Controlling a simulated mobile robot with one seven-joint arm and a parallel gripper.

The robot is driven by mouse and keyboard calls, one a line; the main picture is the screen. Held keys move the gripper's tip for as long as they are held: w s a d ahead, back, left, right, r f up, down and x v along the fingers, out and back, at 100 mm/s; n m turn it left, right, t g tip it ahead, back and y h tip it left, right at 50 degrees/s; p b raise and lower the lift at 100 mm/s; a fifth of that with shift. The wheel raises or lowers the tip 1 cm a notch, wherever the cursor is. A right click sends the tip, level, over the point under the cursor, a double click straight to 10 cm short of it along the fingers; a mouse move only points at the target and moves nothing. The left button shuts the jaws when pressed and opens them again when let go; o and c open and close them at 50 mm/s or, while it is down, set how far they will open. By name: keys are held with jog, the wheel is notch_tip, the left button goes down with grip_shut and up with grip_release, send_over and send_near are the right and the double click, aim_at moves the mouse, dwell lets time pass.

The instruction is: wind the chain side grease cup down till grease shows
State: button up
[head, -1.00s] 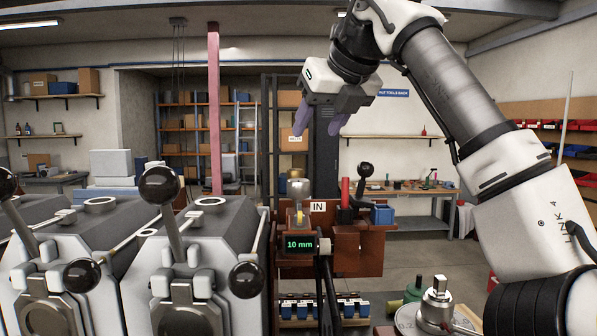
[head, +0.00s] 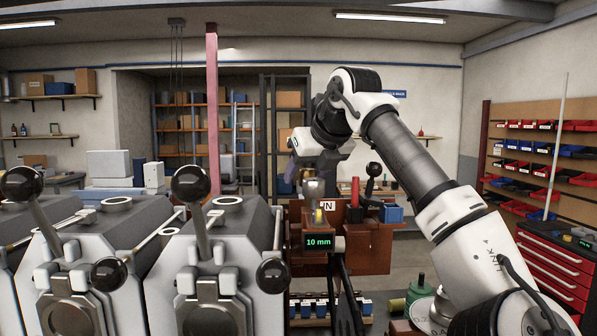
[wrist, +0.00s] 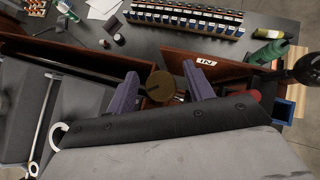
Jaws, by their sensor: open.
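A round brass-coloured cap (wrist: 161,86), apparently a grease cup, shows from above between my fingers in the wrist view. In the head view the metal-capped cup (head: 313,188), with a yellow part under it, stands on the reddish-brown housing beside the IN label. My gripper (wrist: 160,74) is open, its purple fingers on either side of the cap with gaps. In the head view my gripper (head: 306,172) is just above the cup. I cannot tell which side is the chain side, and no grease is visible.
A display (head: 318,242) reads 10 mm below the cup. A red post (head: 355,190), a black ball-knob lever (head: 374,170) and a blue bin (head: 391,214) stand close to its right. Grey machines with ball-ended levers (head: 190,184) fill the left.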

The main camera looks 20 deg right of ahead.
jog(key=shift+s, duration=0.1)
jog(key=shift+c, duration=0.5)
jog(key=c, duration=0.9)
jog(key=shift+o, duration=0.2)
jog(key=shift+m+h, duration=0.3)
jog(key=shift+m, duration=0.1)
jog(key=shift+m+h+b, duration=0.5)
jog(key=shift+m+b, duration=0.05)
jog(key=shift+m, duration=0.05)
jog(key=shift+r+m+h, duration=0.1)
jog(key=shift+m+h, duration=0.5)
jog(key=shift+m, duration=0.2)
jog(key=shift+r+m+h+p, duration=0.1)
jog(key=shift+m+h+p, duration=0.2)
jog(key=shift+m+h, duration=0.75)
jog(key=shift+m+g+h, duration=0.8)
jog(key=shift+m+h, duration=0.05)
jog(key=shift+m, duration=0.8)
jog(key=shift+p, duration=0.3)
